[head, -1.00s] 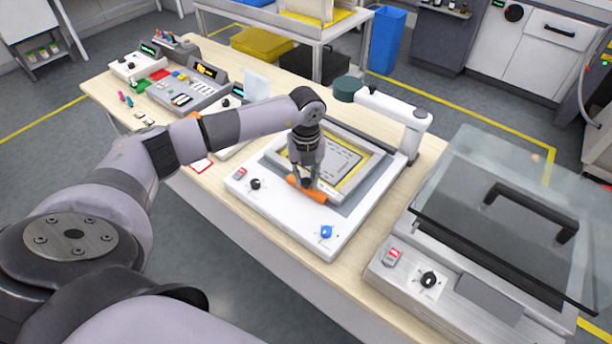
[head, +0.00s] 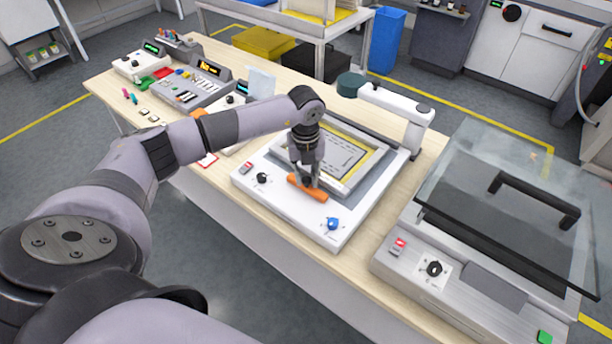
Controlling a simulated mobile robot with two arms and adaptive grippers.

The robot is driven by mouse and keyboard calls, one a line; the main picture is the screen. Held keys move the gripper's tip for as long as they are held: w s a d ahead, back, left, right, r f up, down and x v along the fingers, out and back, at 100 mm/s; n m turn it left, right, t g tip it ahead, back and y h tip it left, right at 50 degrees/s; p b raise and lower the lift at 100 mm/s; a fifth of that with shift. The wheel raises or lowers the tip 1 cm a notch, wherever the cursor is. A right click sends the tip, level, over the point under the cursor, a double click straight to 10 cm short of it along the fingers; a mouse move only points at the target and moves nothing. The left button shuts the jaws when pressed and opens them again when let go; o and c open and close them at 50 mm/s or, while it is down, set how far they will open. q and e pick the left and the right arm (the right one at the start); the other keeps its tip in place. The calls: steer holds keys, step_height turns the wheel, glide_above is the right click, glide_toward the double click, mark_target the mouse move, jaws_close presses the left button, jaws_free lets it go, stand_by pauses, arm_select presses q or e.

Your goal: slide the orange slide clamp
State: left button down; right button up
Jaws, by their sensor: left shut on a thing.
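The orange slide clamp (head: 316,193) is a short bar at the front edge of the framed screen on the white machine (head: 289,211). My left gripper (head: 306,184) reaches down from above and is shut on the clamp, covering part of its left half. The yellow-edged frame (head: 362,168) with a grey printed panel lies just behind the clamp. My right gripper is not in view.
A black knob (head: 263,178) and a blue knob (head: 332,224) stand on the machine's front. A white arm with a dark green head (head: 351,85) stands behind it. A glass-lidded machine (head: 500,209) is at right, control boxes (head: 187,90) at left.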

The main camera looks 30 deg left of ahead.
arm_select(q)
steer(key=shift+s+f, duration=0.1)
steer(key=shift+s, duration=0.1)
steer(key=c, duration=1.8)
jaws_free()
steer(key=shift+w, duration=0.15)
steer(key=shift+c, duration=0.2)
steer(key=shift+o, duration=1.9)
steer(key=shift+s, duration=0.2)
steer(key=shift+o, duration=0.5)
steer(key=shift+w+a, duration=0.1)
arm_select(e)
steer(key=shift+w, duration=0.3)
